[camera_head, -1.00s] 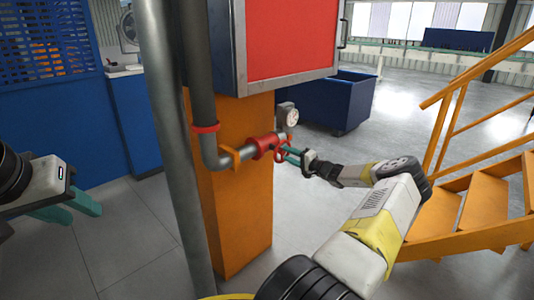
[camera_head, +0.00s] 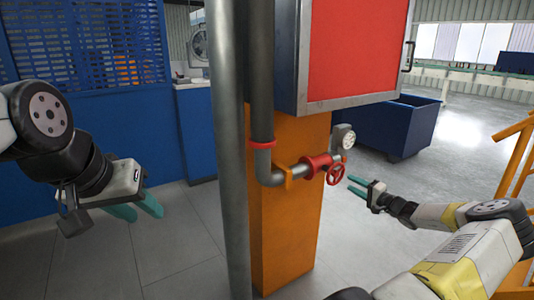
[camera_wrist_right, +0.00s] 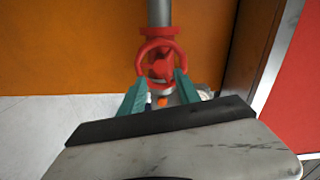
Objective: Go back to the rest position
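My right gripper (camera_head: 358,186) is open and empty, a little to the right of the red valve handwheel (camera_head: 335,174) and apart from it. In the right wrist view, the two teal fingers (camera_wrist_right: 156,92) are spread, with the red handwheel (camera_wrist_right: 160,62) beyond them on its grey pipe. My left gripper (camera_head: 140,211) hangs at the left, over the tiled floor and far from the valve. Its two teal fingers are apart and nothing shows between them.
An orange pillar (camera_head: 285,235) carries the pipe (camera_head: 262,120) and a gauge (camera_head: 343,136). A red-fronted cabinet (camera_head: 355,45) is above. A blue bin (camera_head: 398,125) stands behind, and orange stairs (camera_head: 520,150) are at the right. Grey floor (camera_head: 165,240) is clear at the left.

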